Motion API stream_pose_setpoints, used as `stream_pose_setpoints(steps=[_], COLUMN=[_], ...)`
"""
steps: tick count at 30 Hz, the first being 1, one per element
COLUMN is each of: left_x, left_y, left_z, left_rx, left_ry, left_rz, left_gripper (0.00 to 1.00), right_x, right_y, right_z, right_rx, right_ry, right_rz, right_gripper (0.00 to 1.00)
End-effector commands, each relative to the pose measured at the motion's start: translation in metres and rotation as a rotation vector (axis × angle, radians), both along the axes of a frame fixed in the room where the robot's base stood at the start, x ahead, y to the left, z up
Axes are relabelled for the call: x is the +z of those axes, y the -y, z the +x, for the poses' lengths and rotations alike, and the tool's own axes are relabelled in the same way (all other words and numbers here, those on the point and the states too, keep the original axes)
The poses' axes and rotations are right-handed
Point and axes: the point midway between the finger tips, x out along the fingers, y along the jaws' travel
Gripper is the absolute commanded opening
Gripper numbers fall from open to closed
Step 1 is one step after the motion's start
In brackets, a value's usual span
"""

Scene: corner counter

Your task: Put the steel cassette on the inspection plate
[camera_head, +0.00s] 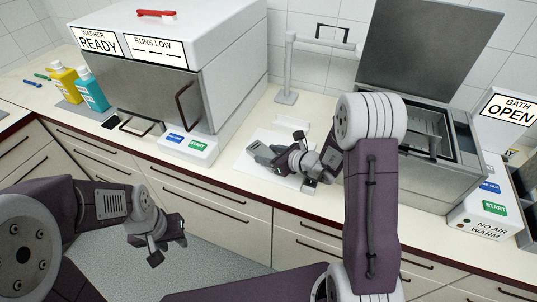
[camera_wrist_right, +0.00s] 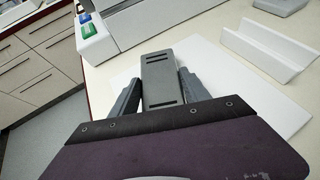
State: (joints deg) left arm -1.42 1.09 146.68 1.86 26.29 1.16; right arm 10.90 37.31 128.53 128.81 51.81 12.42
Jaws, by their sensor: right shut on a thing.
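The steel cassette (camera_wrist_right: 162,78) is a dark grey slotted block between the fingers of my right gripper (camera_wrist_right: 158,92) in the right wrist view. In the head view the cassette (camera_head: 262,154) shows at the tip of the right gripper (camera_head: 275,156), over a flat white plate (camera_head: 243,168), which I take as the inspection plate. The plate also shows in the wrist view (camera_wrist_right: 215,72). I cannot tell whether the cassette touches it. My left gripper (camera_head: 168,247) looks open and empty, hanging in front of the drawers.
A white angled piece (camera_wrist_right: 268,48) stands at the plate's far side. The washer (camera_head: 165,85) is left, with a START panel (camera_head: 187,148) near the plate. The open bath (camera_head: 425,130) is right. Yellow (camera_head: 65,83) and teal (camera_head: 91,90) bottles stand far left.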

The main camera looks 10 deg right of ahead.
Motion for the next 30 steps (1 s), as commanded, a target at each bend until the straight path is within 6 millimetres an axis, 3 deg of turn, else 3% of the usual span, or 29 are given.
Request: stream_pose_setpoints(steps=[1,3,15,30], left_x=[-0.001,-0.001,0.005,0.011], left_y=[0.0,0.0,0.0,0.0], left_z=[0.0,0.0,0.0,0.0], left_rx=[0.0,0.0,0.0,0.0], left_ry=[0.0,0.0,0.0,0.0], left_rz=[0.0,0.0,0.0,0.0], left_gripper=[0.36,0.36,0.36,0.36], right_x=[-0.001,-0.001,0.006,0.056], right_y=[0.0,0.0,0.002,0.053], right_z=[0.0,0.0,-0.002,-0.078], right_rx=[0.0,0.0,-0.001,-0.004], right_ry=[0.0,0.0,0.0,0.002], right_rz=[0.0,0.0,0.0,-0.001], right_gripper=[0.6,0.76,0.76,0.76])
